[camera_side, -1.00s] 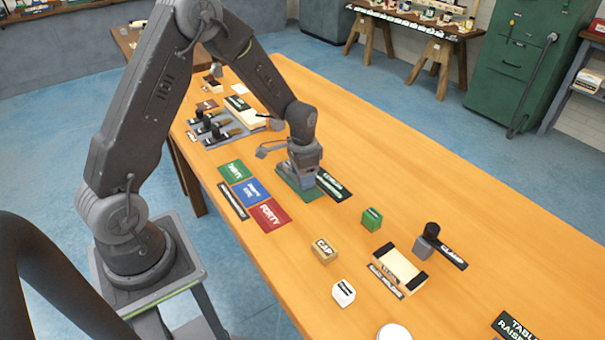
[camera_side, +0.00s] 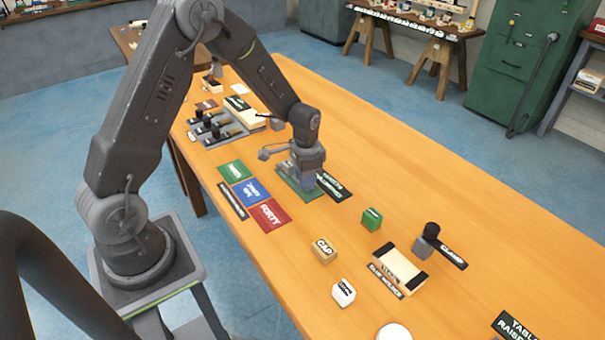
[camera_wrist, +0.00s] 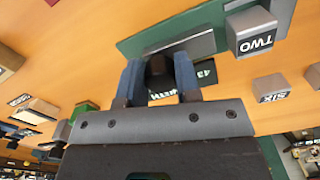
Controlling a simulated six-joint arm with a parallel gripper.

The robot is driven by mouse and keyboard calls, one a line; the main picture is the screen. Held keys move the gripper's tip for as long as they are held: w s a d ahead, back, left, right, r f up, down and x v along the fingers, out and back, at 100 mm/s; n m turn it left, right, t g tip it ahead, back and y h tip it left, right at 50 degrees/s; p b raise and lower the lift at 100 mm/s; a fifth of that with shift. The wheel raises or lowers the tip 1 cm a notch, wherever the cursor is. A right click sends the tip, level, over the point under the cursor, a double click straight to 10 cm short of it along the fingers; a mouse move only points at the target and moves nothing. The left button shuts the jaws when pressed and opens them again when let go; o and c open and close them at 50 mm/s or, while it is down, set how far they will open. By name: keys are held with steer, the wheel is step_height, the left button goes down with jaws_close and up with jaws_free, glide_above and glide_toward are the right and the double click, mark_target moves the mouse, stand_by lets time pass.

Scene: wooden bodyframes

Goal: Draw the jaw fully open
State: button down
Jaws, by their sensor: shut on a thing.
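In the side view my gripper (camera_side: 300,182) is low over a green plate (camera_side: 284,186) on the wooden table. The wrist view shows my gripper (camera_wrist: 157,68) with its two blue-grey fingers shut on a dark knob (camera_wrist: 157,72). The knob stands beside a grey bar (camera_wrist: 182,46) on the green plate (camera_wrist: 130,46). A black label (camera_side: 333,187) lies beside the plate, its text too small to read surely. The fingers hide part of the knob, and the gripper hides most of the plate in the side view. I cannot tell how far the jaw stands open.
A block marked TWO (camera_wrist: 253,33) touches or overlaps the plate's edge in the wrist view; a block marked SIX (camera_wrist: 270,88) is nearby. Green, blue (camera_side: 251,191) and red (camera_side: 268,215) cards lie left of the gripper. A green block (camera_side: 371,218) and CAP block (camera_side: 324,250) stand rightward.

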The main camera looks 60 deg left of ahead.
steer(key=shift+d, duration=0.8)
steer(key=c, duration=0.8)
jaws_free()
steer(key=shift+r, duration=6.95)
